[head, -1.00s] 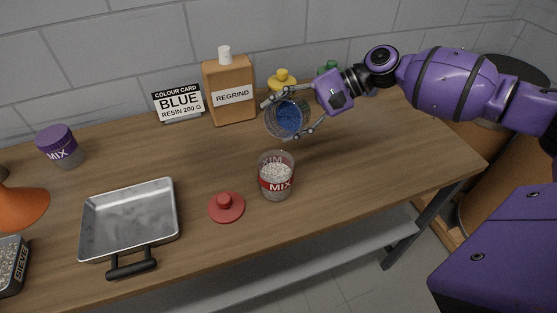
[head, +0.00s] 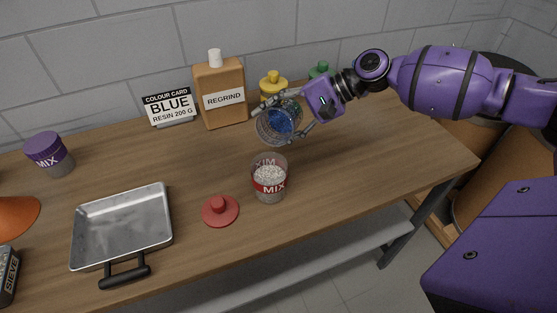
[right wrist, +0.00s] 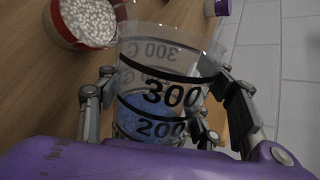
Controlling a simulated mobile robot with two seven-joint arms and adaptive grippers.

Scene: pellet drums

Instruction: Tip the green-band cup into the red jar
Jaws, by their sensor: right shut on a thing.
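My right gripper (head: 282,118) is shut on a clear cup (head: 275,127) with blue pellets in it. The cup is tilted, its mouth towards the camera, above the table. In the right wrist view the cup (right wrist: 165,95) shows black 200 and 300 marks, with pellets near its bottom; I cannot make out a green band. The red jar (head: 270,187), clear with a red MIX band, stands upright and open in front of the cup, holding white pellets. It also shows in the right wrist view (right wrist: 62,30), beyond the cup's mouth. My left gripper is not in view.
A red lid (head: 220,211) lies left of the jar, near a metal tray (head: 122,228). Behind stand a REGRIND bottle (head: 222,99), a BLUE card (head: 169,107), and yellow-capped (head: 273,80) and green-capped (head: 320,69) containers. A purple-lidded jar (head: 48,152) stands far left.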

